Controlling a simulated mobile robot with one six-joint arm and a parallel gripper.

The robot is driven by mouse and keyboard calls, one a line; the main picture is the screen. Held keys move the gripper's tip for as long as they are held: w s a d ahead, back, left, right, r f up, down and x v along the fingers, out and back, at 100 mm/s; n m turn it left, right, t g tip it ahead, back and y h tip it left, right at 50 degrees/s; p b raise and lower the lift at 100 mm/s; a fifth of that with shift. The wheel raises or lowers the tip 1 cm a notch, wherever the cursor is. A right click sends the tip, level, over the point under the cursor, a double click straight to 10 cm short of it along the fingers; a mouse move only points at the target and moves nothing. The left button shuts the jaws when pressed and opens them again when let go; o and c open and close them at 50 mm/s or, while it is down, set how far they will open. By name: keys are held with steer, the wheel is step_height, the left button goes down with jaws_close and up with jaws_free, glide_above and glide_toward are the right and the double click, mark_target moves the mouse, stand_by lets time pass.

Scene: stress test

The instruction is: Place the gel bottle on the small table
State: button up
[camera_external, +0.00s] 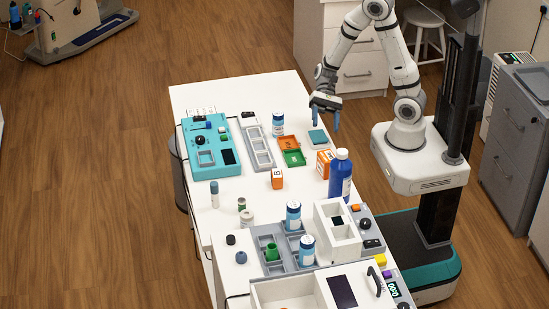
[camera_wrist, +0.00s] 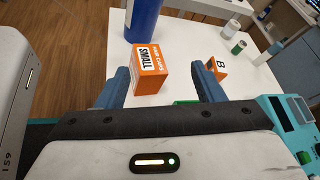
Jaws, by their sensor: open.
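A tall blue bottle (camera_external: 341,178), which I take for the gel bottle, stands upright near the right edge of the white table (camera_external: 196,97). In the wrist view the bottle (camera_wrist: 143,18) shows at the top, its upper part cut off, beyond an orange box. My gripper (camera_external: 325,112) is above the far right part of the table, apart from the bottle. Its blue fingers (camera_wrist: 162,74) are spread and empty. I cannot tell which surface is the small table.
The orange box (camera_external: 325,163) marked SMALL (camera_wrist: 150,70) stands between my gripper and the bottle. An orange block (camera_external: 277,179), a green tray (camera_external: 294,158), a turquoise device (camera_external: 209,147) and a white compartment box (camera_external: 338,231) are nearby. A white stool (camera_external: 424,18) stands behind.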

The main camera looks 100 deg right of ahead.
steer(key=w+d+f+m+t, duration=0.2)
steer(key=w+d+m+t, duration=0.2)
steer(key=d+m+t, duration=0.25)
steer(key=m+t+h, duration=0.6)
steer(key=m+t, duration=0.1)
steer(key=m, duration=0.1)
glide_toward(278, 116)
steer(key=shift+w+d+f+g, duration=0.15)
steer(key=shift+w, duration=0.25)
steer(key=shift+w+d+f+g, duration=0.1)
steer(key=shift+w+d, duration=0.05)
steer(key=shift+w, duration=0.25)
steer(key=shift+m, duration=0.25)
steer(key=shift+p+x, duration=0.8)
steer(key=shift+x, duration=3.05)
steer(key=shift+w+d+f, duration=0.1)
steer(key=shift+d+f, duration=0.05)
steer(key=shift+c, duration=0.3)
steer(key=c, duration=1.1)
steer(key=shift+r, duration=5.15)
